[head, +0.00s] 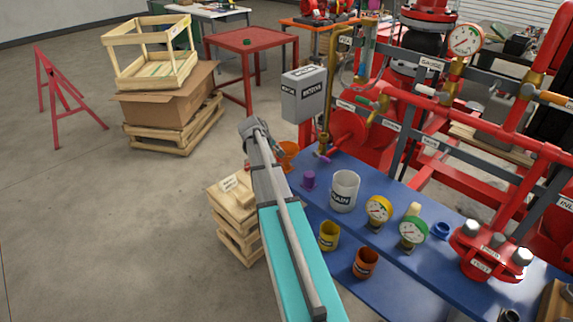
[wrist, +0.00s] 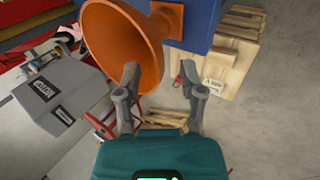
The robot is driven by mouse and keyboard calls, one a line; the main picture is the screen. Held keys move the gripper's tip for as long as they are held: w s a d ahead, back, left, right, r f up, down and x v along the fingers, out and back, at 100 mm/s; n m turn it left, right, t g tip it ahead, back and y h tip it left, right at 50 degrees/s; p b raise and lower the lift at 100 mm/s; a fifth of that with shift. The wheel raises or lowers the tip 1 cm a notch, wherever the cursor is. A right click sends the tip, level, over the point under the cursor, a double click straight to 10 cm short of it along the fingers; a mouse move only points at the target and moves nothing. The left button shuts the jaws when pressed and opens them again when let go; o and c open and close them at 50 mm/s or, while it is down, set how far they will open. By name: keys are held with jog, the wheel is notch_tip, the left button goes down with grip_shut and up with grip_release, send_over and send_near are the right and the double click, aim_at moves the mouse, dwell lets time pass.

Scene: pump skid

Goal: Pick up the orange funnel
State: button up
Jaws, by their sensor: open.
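The orange funnel (head: 289,150) stands at the far left end of the blue bench (head: 330,172) in the head view, partly hidden behind my arm. In the wrist view the funnel (wrist: 124,42) is large and near, its wide mouth to the left and its narrower part at the blue bench edge. My gripper (wrist: 162,80) is open and empty between its fingers. The left finger overlaps the funnel's rim in the picture; I cannot tell whether it touches. In the head view the fingertips are mostly hidden by my arm.
On the bench stand a purple part (head: 309,179), a white drain cup (head: 344,191), yellow (head: 329,236) and orange (head: 365,263) cups and gauges. A grey box (head: 304,94) stands behind the funnel. Wooden crates (head: 232,215) sit below the bench's left end. Open floor lies left.

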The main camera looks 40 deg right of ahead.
aim_at(284, 162)
dwell(0.4)
jog(key=shift+b+x, duration=2.1)
jog(key=shift+x, duration=0.6)
jog(key=shift+s+d, duration=0.1)
jog(key=shift+r, duration=0.1)
grip_shut()
